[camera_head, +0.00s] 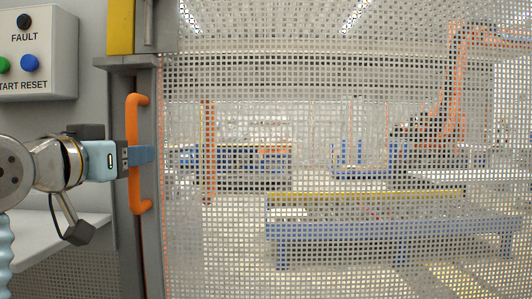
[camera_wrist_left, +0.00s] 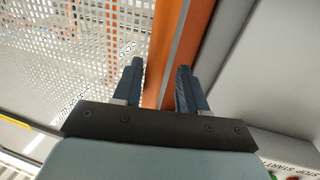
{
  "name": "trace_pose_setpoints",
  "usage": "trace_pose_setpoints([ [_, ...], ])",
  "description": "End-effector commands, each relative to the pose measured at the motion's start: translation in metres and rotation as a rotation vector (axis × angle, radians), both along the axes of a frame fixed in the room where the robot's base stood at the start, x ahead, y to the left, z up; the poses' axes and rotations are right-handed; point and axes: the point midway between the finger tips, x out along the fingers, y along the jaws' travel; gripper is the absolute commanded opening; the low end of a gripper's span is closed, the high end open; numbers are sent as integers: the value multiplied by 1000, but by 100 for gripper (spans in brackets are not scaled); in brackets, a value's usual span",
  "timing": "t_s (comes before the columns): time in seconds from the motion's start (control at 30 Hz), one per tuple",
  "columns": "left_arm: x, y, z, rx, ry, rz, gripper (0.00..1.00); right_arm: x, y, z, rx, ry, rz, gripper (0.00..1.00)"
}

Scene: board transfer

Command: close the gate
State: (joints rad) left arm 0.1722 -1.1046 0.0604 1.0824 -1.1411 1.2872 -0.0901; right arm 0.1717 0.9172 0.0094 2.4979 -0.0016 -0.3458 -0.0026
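The gate is a perforated mesh panel (camera_head: 330,120) with a grey upright edge frame, filling most of the head view. An orange vertical handle (camera_head: 135,195) stands on the grey frame at its left edge. My left gripper (camera_head: 140,156) comes in from the left at mid-height of the handle, with a blue finger across it. The exact contact is partly hidden. My right gripper is in neither view.
A control box (camera_head: 40,50) with fault, start and reset buttons is on the wall at upper left. A yellow block (camera_head: 121,27) sits above the handle. Behind the mesh are an orange robot arm (camera_head: 452,95) and a blue-framed conveyor (camera_head: 340,230).

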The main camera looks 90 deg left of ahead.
Motion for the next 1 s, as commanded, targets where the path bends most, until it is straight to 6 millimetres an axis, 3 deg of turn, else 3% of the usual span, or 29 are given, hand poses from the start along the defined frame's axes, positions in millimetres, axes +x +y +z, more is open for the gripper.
trace_pose_setpoints([
  [0.27, -1, -6, -1, -3, 2, -2, 42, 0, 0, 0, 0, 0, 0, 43],
  [0.37, -5, -20, -1, -3, 2, 0, 42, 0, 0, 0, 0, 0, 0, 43],
  [0.73, -29, -104, 0, 0, 0, 2, 42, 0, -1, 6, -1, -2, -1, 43],
  [1.0, -36, -132, -1, -1, 0, -1, 42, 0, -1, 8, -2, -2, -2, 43],
])
